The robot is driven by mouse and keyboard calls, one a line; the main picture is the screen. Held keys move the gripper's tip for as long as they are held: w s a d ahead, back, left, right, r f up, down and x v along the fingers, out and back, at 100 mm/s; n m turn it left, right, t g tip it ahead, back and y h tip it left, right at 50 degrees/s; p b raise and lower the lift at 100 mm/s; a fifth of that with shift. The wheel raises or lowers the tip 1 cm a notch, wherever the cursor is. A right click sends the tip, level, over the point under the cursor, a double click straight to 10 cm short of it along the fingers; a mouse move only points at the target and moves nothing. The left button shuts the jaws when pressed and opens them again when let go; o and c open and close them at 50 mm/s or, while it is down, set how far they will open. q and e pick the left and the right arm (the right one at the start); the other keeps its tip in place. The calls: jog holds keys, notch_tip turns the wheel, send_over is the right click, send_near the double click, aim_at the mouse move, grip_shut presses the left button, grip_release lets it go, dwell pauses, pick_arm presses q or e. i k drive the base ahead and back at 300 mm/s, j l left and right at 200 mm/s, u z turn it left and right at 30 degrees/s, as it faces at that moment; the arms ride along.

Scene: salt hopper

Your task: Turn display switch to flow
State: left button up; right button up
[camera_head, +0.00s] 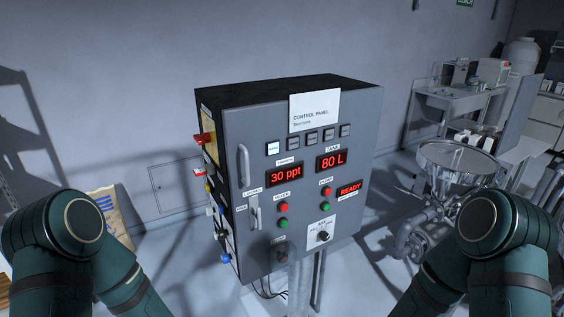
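A grey control panel cabinet (298,150) stands in the middle of the head view, its front turned slightly to the right. A black rotary knob (323,236) sits on a white label low on its front; the label's small print is hard to read. A second dark knob (282,251) sits lower left of it. I cannot tell which one is the display switch. The red displays read 30 ppt (285,174), 80 L (331,160) and READY (349,190). My two arms come in at the lower left and lower right; both grippers are out of view.
The panel also bears a door handle (244,165), a loading lever (254,212), and red and green buttons. A round metal hopper (457,160) with pipes stands to the right. A shelf (22,130) is at the left. The floor beside the cabinet looks mostly free.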

aim_at(210, 210)
jog(key=k, duration=1)
jog(key=i+j+z, duration=0.25)
jog(key=i+j, duration=0.4)
jog(key=i, duration=0.2)
jog(key=i+j+z, duration=0.25)
jog(key=i+j, duration=0.5)
jog(key=j, duration=0.1)
